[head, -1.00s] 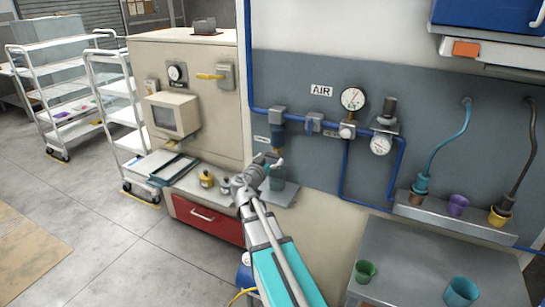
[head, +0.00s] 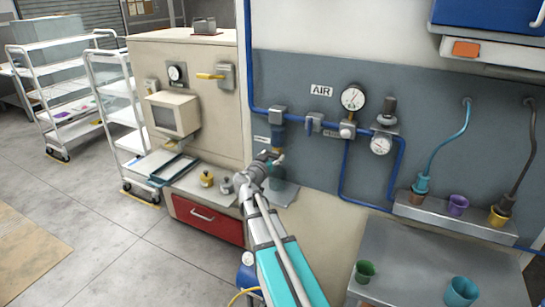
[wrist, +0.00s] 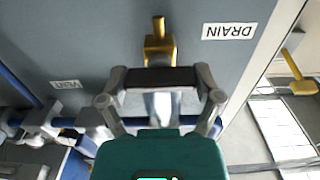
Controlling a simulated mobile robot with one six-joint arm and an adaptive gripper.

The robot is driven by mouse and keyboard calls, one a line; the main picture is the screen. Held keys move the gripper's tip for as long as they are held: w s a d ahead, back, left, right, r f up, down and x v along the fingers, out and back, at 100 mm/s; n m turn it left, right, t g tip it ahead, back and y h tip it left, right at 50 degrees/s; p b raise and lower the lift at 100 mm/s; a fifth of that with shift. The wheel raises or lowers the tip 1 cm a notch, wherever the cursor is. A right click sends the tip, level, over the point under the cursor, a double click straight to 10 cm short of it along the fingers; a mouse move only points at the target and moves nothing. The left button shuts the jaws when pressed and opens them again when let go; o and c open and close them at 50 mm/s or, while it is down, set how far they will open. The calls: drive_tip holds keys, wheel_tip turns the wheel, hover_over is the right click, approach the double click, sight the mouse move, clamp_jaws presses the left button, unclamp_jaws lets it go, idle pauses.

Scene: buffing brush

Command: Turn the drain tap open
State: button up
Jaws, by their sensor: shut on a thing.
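The drain tap is a small brass fitting (wrist: 159,48) at the top middle of the wrist view, beside the upside-down DRAIN label (wrist: 228,32). In the head view my gripper (head: 274,157) is just under the bowl and covers most of the tap. The exact grip on the handle is hidden.
Blue air pipes (head: 399,160), a pressure gauge (head: 353,98) and a regulator are to the right on the grey panel. A beige cabinet (head: 205,130) stands left of my gripper. Below the tap is a small grey shelf (head: 286,192). A steel bench (head: 420,250) is lower right.

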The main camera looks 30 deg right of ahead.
drive_tip(key=shift+n, duration=0.5)
drive_tip(key=n, duration=0.3)
drive_tip(key=shift+w+n, duration=0.1)
drive_tip(key=shift+n, duration=2.4)
drive_tip(key=o, duration=0.9)
drive_tip(key=shift+v, duration=6.05)
